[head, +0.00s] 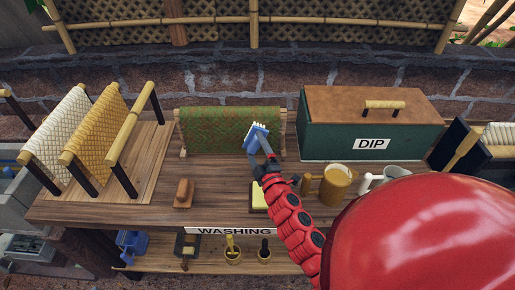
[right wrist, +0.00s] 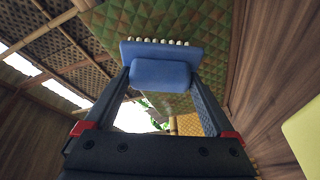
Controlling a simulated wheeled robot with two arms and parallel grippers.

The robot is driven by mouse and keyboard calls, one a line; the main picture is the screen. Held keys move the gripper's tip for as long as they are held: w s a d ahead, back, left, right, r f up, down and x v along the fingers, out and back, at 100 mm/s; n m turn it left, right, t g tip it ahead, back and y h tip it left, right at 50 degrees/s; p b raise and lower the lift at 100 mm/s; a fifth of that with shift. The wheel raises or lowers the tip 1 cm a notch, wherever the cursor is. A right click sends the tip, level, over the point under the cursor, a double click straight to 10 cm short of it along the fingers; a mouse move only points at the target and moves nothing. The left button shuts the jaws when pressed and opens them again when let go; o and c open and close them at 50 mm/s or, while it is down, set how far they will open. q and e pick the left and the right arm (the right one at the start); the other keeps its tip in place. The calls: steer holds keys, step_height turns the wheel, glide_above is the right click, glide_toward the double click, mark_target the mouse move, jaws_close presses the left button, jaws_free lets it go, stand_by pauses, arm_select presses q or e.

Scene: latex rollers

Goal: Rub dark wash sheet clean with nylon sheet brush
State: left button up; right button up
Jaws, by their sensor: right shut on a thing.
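The dark wash sheet (head: 215,128) is a green quilted sheet with brownish patches, hung over a low wooden rack at the back of the table. It also shows in the right wrist view (right wrist: 207,22). My right gripper (head: 262,152) is shut on a blue brush (head: 255,135) with pale bristles, in front of the sheet's right part. In the right wrist view the brush (right wrist: 160,72) sits between both fingers, bristles along its far edge. I cannot tell whether the bristles touch the sheet. My left gripper is out of view.
A green DIP box (head: 320,143) with a wooden lid stands right of the sheet. Mugs (head: 337,185) stand before it. A brown wooden-topped block (head: 184,192) and a yellow pad (head: 259,197) lie in front. White and orange sheets (head: 97,127) hang at left.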

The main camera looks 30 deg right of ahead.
steer(key=shift+w+a+f+b, duration=0.15)
steer(key=shift+w+a+b, duration=0.3)
steer(key=shift+a, duration=0.2)
steer(key=shift+w+a, duration=0.2)
steer(key=shift+a, duration=0.25)
steer(key=shift+w+a+b, duration=0.8)
steer(key=shift+a, duration=0.2)
